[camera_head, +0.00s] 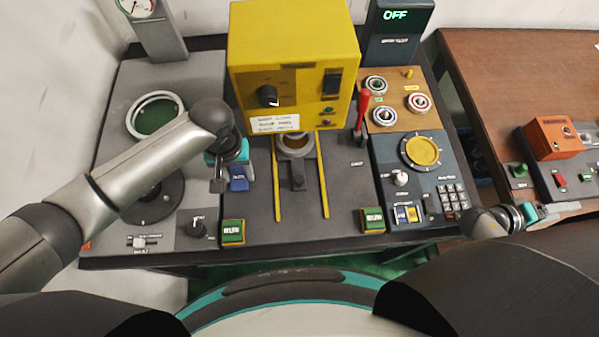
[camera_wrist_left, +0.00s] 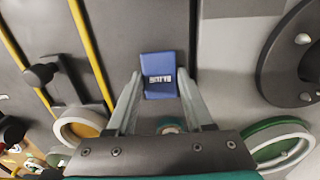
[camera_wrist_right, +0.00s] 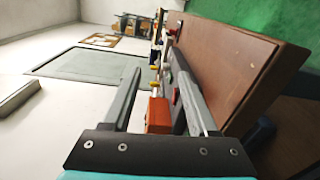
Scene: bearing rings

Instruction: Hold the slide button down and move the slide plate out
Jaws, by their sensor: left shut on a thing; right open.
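The blue slide button (camera_head: 239,184) stands on the grey panel left of the yellow rails. My left gripper (camera_head: 233,180) is at it, its fingers closed on the button's two sides. The left wrist view shows the blue button (camera_wrist_left: 160,78) between the fingertips (camera_wrist_left: 160,90). The slide plate (camera_head: 298,184), dark with a raised knob, lies between the yellow rails, with a metal ring (camera_head: 295,144) at its far end under the yellow machine. Its knob (camera_wrist_left: 41,75) also shows in the left wrist view. My right gripper (camera_wrist_right: 158,75) is open and empty, over at the right.
The yellow machine (camera_head: 294,60) stands behind the rails (camera_head: 323,176). A red lever (camera_head: 362,113) rises to their right. Green RUN buttons (camera_head: 232,231) sit at the front edge. An orange box (camera_head: 553,138) stands on the brown table (camera_head: 500,85). The panel in front of the plate is clear.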

